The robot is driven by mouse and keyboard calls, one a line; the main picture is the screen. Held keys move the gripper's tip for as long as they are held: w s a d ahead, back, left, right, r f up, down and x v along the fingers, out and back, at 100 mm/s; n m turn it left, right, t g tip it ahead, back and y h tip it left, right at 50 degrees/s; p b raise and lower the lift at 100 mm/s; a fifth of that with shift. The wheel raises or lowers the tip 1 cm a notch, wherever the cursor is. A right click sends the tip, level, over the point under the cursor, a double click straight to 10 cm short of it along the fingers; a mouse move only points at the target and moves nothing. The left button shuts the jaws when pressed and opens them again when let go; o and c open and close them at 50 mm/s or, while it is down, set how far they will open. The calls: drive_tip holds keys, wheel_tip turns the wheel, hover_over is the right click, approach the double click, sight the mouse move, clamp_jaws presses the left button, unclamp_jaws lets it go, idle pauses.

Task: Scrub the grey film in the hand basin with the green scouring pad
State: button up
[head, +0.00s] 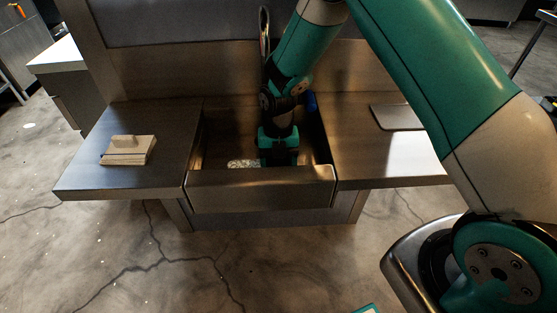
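The hand basin (262,187) is a metal sink set between two steel counters. A speckled pale grey patch, the grey film (243,163), shows low in the basin behind its front wall. My gripper (279,157) reaches down into the basin, just right of the visible film. Its fingertips are hidden by the front wall, so I cannot tell whether it is open or shut. I cannot make out the green scouring pad; the low part of the basin around my gripper is hidden.
A cream block-like stack with a dark band (127,156) lies on the left counter (85,182). A flat grey slab (392,118) lies on the right counter (375,165). A curved tap (264,30) stands behind the basin. A blue item (311,102) is at its back right.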

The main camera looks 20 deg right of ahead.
drive_tip(key=shift+f, duration=0.1)
drive_tip(key=shift+s+d+f, duration=0.1)
drive_tip(key=shift+s+d, duration=0.1)
drive_tip(key=shift+d, duration=0.4)
drive_tip(key=shift+s+d, duration=0.2)
drive_tip(key=shift+d, duration=0.4)
drive_tip(key=o, duration=0.9)
drive_tip(key=shift+s+d+f, duration=0.1)
drive_tip(key=c, duration=0.8)
drive_tip(key=shift+r+p, duration=2.05)
drive_tip(key=shift+r, duration=0.55)
